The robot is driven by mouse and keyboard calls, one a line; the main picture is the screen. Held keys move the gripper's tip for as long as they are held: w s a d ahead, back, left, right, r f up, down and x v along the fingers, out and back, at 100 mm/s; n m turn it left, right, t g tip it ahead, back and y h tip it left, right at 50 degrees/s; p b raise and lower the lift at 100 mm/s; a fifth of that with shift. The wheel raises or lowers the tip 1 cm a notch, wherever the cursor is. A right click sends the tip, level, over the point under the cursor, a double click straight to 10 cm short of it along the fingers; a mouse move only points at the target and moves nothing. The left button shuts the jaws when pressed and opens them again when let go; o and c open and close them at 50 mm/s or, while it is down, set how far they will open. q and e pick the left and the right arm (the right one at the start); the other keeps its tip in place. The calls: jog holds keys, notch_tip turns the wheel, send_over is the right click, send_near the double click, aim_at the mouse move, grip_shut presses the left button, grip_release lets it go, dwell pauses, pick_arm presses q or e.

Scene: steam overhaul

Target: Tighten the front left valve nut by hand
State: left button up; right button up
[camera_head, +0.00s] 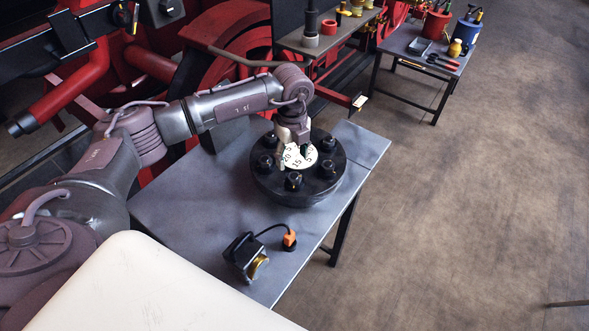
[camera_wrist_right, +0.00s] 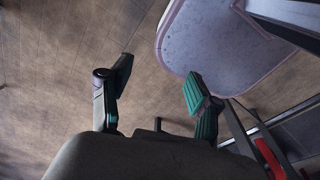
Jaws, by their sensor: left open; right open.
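A round black valve cover (camera_head: 262,188) lies on the grey table, with several dark nuts spaced around its rim. One nut (camera_head: 264,163) is at its left side, another (camera_head: 294,181) at its near edge. A white numbered dial (camera_head: 297,160) is at its middle, partly covered by my left gripper. My right gripper (camera_wrist_right: 160,80) is open and empty in the right wrist view, over the floor, and is out of the head view.
On the grey table (camera_head: 190,210), a black device with a brass face (camera_head: 247,258) is cabled to an orange-topped part (camera_head: 289,238) near the front edge. Red machinery (camera_head: 232,35) stands behind. A second table (camera_head: 405,42) holds tools and buckets. Floor at right is clear.

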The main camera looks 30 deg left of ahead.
aim_at(295, 175)
pick_arm(q)
jog(key=f, duration=0.2)
jog(key=f+p, duration=0.1)
jog(key=f, duration=0.3)
jog(key=shift+w+d+f+p, duration=0.1)
jog(key=shift+w+d+p, duration=0.15)
jog(key=shift+d+p, duration=0.05)
jog(key=shift+a+f, duration=0.1)
jog(key=shift+f, duration=0.65)
pick_arm(e)
jog(key=shift+w+d+r, duration=0.35)
jog(key=shift+d+r, duration=0.2)
jog(key=shift+r, duration=0.05)
jog(key=shift+w+d+r, duration=0.35)
jog(key=shift+d+r, duration=0.15)
jog(key=shift+r, duration=0.1)
pick_arm(q)
jog(key=c, duration=1.2)
pick_arm(e)
jog(key=shift+s+a+f, duration=0.1)
jog(key=shift+s+a, duration=0.05)
jog(key=shift+a, duration=0.5)
